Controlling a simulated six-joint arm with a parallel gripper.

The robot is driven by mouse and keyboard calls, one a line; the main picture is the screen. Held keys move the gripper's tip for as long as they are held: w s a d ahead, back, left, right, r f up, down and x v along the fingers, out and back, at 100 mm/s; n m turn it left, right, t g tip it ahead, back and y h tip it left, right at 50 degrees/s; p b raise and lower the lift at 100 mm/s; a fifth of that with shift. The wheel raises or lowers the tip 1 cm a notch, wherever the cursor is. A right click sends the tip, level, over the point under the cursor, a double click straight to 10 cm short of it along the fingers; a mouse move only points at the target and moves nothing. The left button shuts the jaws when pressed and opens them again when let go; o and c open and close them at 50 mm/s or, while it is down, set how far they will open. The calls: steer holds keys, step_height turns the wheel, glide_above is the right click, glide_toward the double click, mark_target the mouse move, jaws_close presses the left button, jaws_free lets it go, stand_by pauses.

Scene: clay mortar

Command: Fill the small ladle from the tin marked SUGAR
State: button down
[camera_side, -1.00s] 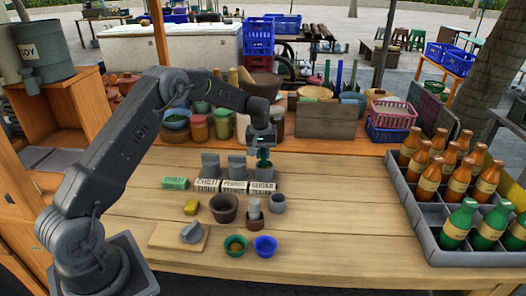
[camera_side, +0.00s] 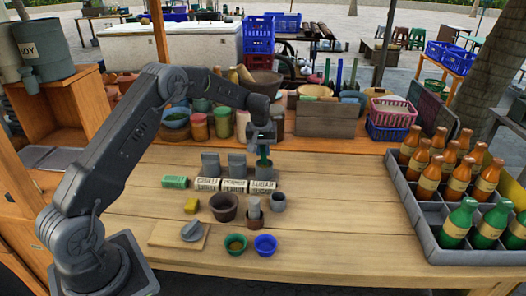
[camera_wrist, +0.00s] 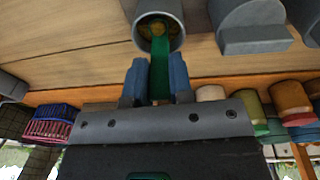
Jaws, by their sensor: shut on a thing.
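The card marked SUGAR (camera_side: 263,186) stands at the right end of a row of three white label cards. A grey tin (camera_side: 265,173) stands just behind it. My gripper (camera_side: 263,146) is above this tin, shut on the green handle of the small ladle (camera_side: 264,155). In the wrist view the green ladle (camera_wrist: 160,62) runs from between my blue-grey fingertips (camera_wrist: 160,80) into the mouth of the grey tin (camera_wrist: 176,12). Something yellow-brown shows inside the tin around the ladle's end. How full the ladle's bowl is cannot be told.
In front are a brown mortar (camera_side: 223,207), a grey cup (camera_side: 278,203), a green bowl (camera_side: 236,244) and a blue bowl (camera_side: 265,245). A bottle crate (camera_side: 420,225) stands at right; the table between is clear.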

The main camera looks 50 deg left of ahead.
steer(key=shift+r, duration=2.95)
